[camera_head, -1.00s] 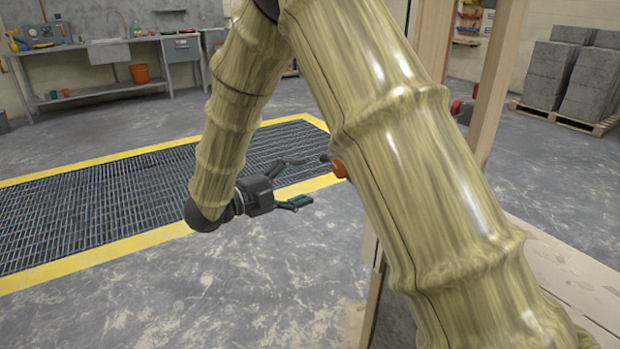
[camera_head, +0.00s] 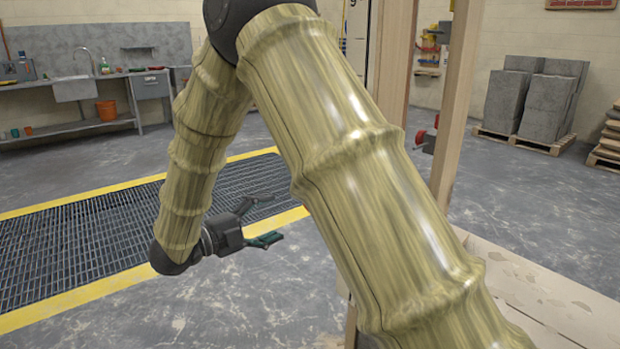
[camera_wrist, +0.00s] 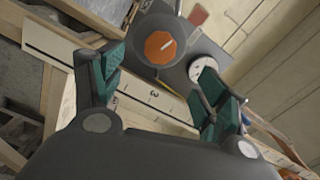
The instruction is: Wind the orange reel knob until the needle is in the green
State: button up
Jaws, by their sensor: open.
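The orange reel knob (camera_wrist: 160,47) is an octagonal disc with a pale pointer line, mounted on a dark grey body in the wrist view. A round white gauge (camera_wrist: 205,72) sits right of it and lower; my right finger is close to its edge, and I cannot read its needle or a green zone. My gripper (camera_wrist: 157,90) is open and empty, its teal-padded fingers spread wide below the knob in the picture, apart from it. In the head view my gripper (camera_head: 268,220) points right, and my own arm hides the knob.
Wooden posts (camera_head: 456,105) and a pale boarded surface (camera_head: 545,290) stand right of my arm. A yellow-edged floor grating (camera_head: 75,235) lies left. Grey blocks (camera_head: 545,105) stand on pallets at the back.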

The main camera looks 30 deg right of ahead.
jog(key=d+n+b, duration=0.8)
jog(key=b, duration=0.1)
jog(key=w+d+n+b, duration=0.1)
jog(key=d+n+b, duration=0.3)
jog(key=d+b, duration=0.1)
jog(key=shift+r+n, duration=0.1)
jog(key=shift+n, duration=0.2)
dwell(0.4)
jog(key=shift+a, duration=0.1)
jog(key=c, duration=1)
jog(key=shift+c, duration=0.2)
jog(key=shift+r+m+p, duration=0.1)
jog(key=shift+m+p, duration=0.2)
jog(key=shift+m, duration=0.4)
jog(key=shift+m+p, duration=0.4)
jog(key=shift+m, duration=1.2)
